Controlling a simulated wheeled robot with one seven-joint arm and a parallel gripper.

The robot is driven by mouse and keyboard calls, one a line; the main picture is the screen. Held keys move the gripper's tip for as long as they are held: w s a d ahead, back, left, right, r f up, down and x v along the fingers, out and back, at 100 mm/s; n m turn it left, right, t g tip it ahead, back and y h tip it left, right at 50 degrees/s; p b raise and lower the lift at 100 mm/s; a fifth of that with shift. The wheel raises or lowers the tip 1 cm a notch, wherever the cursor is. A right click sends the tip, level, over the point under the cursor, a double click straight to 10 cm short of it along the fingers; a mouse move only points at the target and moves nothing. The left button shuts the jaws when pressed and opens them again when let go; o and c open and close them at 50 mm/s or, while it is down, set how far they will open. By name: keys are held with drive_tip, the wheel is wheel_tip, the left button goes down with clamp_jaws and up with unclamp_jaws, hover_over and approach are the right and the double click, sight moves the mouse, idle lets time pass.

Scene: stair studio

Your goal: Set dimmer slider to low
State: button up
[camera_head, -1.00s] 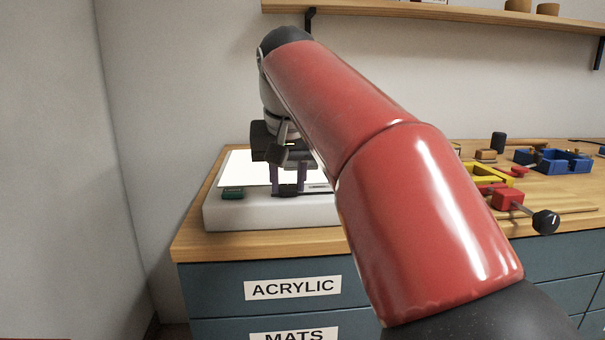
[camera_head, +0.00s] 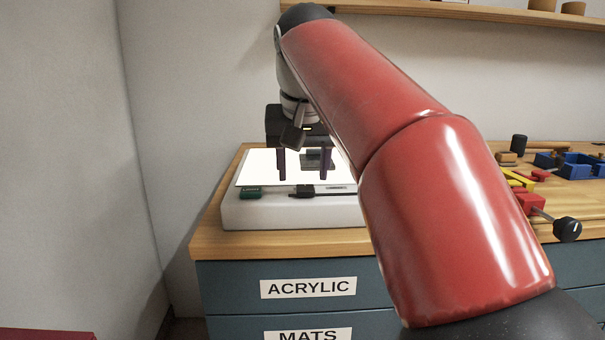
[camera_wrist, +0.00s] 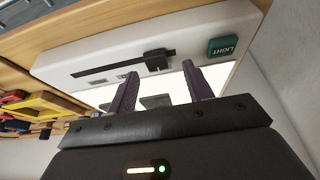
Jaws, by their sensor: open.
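The dimmer is a black slider knob (camera_head: 304,190) in a thin dark slot on the front edge of a white light box (camera_head: 290,213). The knob is nearer the slot end by the green switch; the slot runs off to its right in the head view. The wrist view also shows the knob (camera_wrist: 157,60) and the slot (camera_wrist: 110,68). My gripper (camera_head: 304,178) is open and empty, its two purple fingers apart above the lit panel (camera_head: 262,172), just behind the knob. In the wrist view, the fingertips (camera_wrist: 160,70) point towards the knob without closing on it.
A green switch marked LIGHT (camera_wrist: 222,46) sits near the knob. Small labels lie by the slot. A wooden counter (camera_head: 215,240) carries the box; blue trays (camera_head: 580,168) and a red clamp with a black knob (camera_head: 566,229) lie to the right. A wall stands left.

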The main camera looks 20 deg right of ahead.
drive_tip(key=p+v, duration=0.1)
drive_tip(key=v, duration=0.4)
drive_tip(key=shift+f, duration=0.1)
drive_tip(key=s+f+n, duration=0.1)
drive_tip(key=s+f, duration=0.4)
drive_tip(key=f, duration=0.4)
drive_tip(key=s+a+f+n, duration=0.1)
drive_tip(key=s+f, duration=0.5)
drive_tip(key=f, duration=0.4)
drive_tip(key=s+a+f+n+t+y, duration=0.1)
drive_tip(key=s+f, duration=0.4)
drive_tip(key=f, duration=0.5)
drive_tip(key=shift+s+a+f, duration=0.2)
drive_tip(key=shift+s, duration=0.15)
idle(1.6)
